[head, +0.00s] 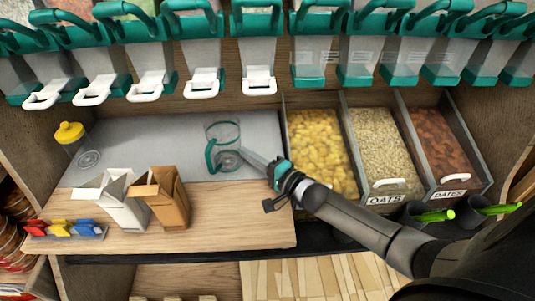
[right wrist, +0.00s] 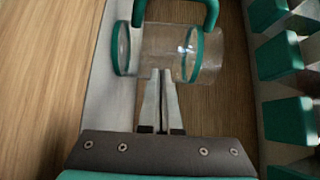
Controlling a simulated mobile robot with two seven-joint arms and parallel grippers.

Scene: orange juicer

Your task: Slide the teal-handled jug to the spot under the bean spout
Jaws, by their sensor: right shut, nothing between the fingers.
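The jug (head: 229,133) is clear glass with teal bands and a teal handle. It stands on the grey mat (head: 130,135) below the row of spouts, with its handle toward the left front. In the right wrist view the jug (right wrist: 155,50) lies across the top, just past my fingertips. My right gripper (head: 246,155) is shut and empty, its tips at the jug's right side; I cannot tell whether they touch it. The spouts, such as this white-levered one (head: 259,84), carry no readable labels, so I cannot tell which is for beans. My left gripper is not in view.
Bins of yellow pieces (head: 320,150), oats (head: 378,140) and dates (head: 437,140) stand right of the mat. A white box (head: 118,205) and a brown box (head: 165,200) stand in front.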

